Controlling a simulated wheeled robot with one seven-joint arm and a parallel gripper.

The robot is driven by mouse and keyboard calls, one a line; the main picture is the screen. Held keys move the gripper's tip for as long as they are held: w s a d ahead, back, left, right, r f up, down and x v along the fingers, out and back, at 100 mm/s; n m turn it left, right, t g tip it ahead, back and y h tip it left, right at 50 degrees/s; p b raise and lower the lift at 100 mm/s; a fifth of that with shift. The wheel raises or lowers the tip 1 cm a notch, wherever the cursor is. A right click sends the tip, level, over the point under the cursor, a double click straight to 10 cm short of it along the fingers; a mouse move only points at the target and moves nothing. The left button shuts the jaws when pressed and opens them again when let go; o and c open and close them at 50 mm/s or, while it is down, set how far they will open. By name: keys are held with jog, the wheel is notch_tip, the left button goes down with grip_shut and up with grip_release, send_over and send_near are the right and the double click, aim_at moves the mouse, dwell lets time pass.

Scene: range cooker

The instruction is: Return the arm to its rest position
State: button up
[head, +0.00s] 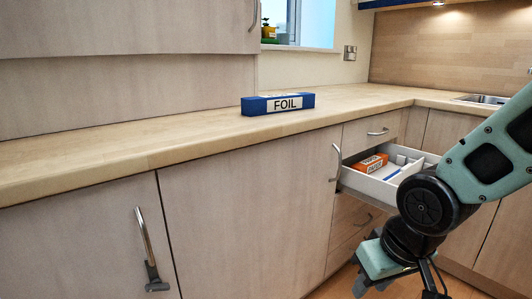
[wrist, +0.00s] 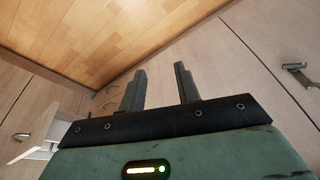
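My arm comes in from the right side of the head view, bent at a dark joint, in front of the open drawer. My gripper (wrist: 158,88) points down towards the wooden floor in the wrist view. Its two dark fingers stand apart with nothing between them. In the head view only part of the gripper shows at the bottom edge, below the drawer. The arm hides part of the drawer's right side.
A blue FOIL box (head: 278,104) lies on the wooden worktop (head: 190,132). The open drawer (head: 372,188) holds an orange box (head: 371,163) and other items. Cupboard doors with metal handles stand below. A sink (head: 484,99) is at the far right.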

jog(key=s+a+r+n+g, duration=0.1)
jog(key=s+a+n, duration=0.1)
jog(key=s, duration=0.4)
jog(key=s+a+r+n+g, duration=0.1)
jog(key=s+a+n+g, duration=0.15)
jog(key=s, duration=0.45)
notch_tip(320, 180, up, 28)
jog(key=p, duration=2.8)
jog(key=shift+h, duration=0.4)
